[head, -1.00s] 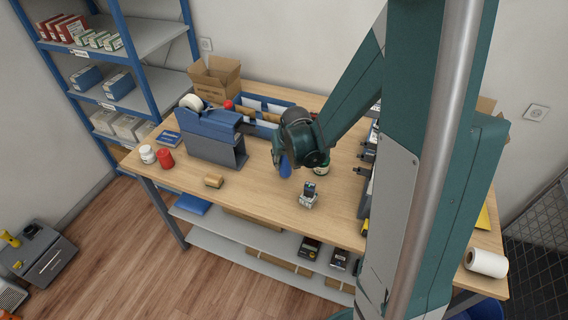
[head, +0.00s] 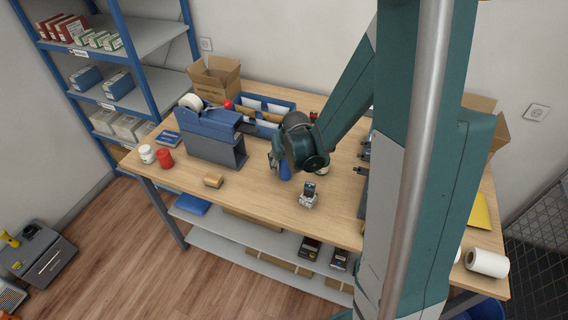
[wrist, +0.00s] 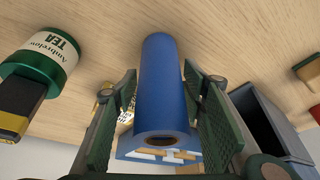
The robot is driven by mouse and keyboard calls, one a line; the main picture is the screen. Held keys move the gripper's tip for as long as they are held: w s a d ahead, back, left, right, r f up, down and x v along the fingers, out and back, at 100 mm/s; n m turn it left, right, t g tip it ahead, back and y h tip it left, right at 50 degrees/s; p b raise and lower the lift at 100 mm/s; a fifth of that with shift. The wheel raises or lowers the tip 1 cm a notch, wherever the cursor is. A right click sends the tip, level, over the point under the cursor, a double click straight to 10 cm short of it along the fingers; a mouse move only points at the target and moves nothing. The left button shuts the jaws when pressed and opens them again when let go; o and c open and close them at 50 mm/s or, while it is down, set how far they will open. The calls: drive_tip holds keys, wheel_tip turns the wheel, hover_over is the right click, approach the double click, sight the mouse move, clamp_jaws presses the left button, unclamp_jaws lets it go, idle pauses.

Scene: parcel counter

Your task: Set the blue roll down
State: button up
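The blue roll (wrist: 160,85) stands between the two fingers of my gripper (wrist: 162,85) in the wrist view, its hollow end toward the camera and its other end toward the wooden tabletop. Narrow gaps show between the roll and both finger pads, so my gripper looks open around it. In the head view the roll (head: 285,171) shows as a small blue patch below my gripper (head: 279,167), mostly hidden by it. The roll looks upright and at the tabletop; exact contact is hard to see.
A green tea tin (wrist: 42,65) stands to one side of the roll, and a dark grey stand (wrist: 268,125) to the other. A small device (head: 308,196) is near the front. Blue bins (head: 268,104) are behind. The tabletop (head: 255,200) is clear in front.

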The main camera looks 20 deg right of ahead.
drive_tip(key=shift+r, duration=0.2)
drive_tip(key=shift+p+v, duration=0.85)
drive_tip(key=shift+v, duration=5)
drive_tip(key=shift+a+r, duration=0.1)
drive_tip(key=shift+r, duration=0.05)
drive_tip(key=s+a+r+n+t, duration=0.1)
drive_tip(key=s+a+r, duration=0.3)
drive_tip(key=s+r, duration=0.3)
drive_tip(key=s+a+r+n+t, duration=0.1)
drive_tip(key=s+a+r, duration=0.3)
drive_tip(key=s+r, duration=0.4)
drive_tip(key=s, duration=0.5)
drive_tip(key=shift+s+r+t, duration=0.15)
drive_tip(key=shift+r+t, duration=0.1)
drive_tip(key=shift+t, duration=0.05)
drive_tip(key=shift+a, duration=0.1)
